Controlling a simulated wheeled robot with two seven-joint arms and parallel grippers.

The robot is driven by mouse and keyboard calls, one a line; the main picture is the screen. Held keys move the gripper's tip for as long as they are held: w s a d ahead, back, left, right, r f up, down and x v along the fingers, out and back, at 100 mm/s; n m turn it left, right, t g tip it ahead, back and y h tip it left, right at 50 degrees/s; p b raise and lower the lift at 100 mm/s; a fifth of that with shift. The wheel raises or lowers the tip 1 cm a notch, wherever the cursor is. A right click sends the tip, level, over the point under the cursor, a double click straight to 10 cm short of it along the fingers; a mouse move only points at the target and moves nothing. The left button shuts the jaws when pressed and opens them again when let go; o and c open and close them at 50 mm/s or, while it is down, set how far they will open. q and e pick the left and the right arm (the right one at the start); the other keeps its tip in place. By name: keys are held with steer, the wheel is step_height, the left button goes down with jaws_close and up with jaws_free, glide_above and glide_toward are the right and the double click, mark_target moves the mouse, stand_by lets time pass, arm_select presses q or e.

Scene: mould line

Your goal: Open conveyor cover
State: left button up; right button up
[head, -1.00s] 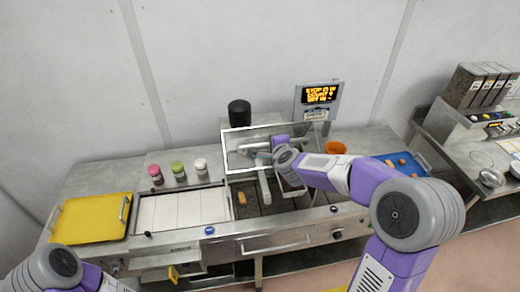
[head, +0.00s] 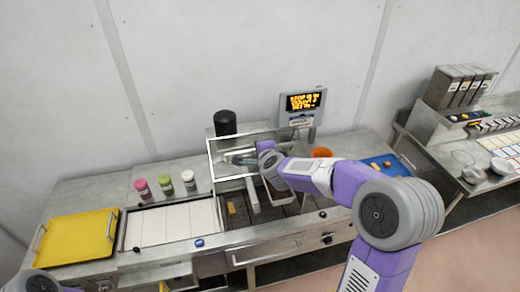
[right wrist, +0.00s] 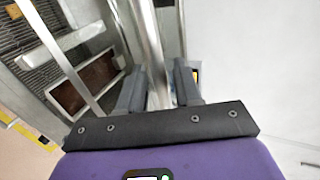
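The conveyor cover (head: 211,160) is a clear panel in a pale metal frame, standing raised over the belt in the head view. My right gripper (head: 242,158) is at the cover, partly seen through its panel. In the right wrist view, the right gripper (right wrist: 160,88) has one finger on each side of a metal bar (right wrist: 148,45). The gap is little wider than the bar; I cannot tell whether the fingers press on it. My left gripper is out of view; only part of my left arm shows at the lower left. The dark conveyor belt (head: 238,222) lies below the cover.
A display (head: 303,103) and a black cylinder (head: 225,122) stand behind the cover. Several small jars (head: 165,183) and a yellow tray (head: 78,240) are to the left. An orange bowl (head: 321,153) and a blue tray (head: 388,166) are to the right.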

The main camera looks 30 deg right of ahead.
steer(key=v, duration=0.7)
steer(key=shift+s, duration=0.2)
steer(key=shift+r, duration=0.1)
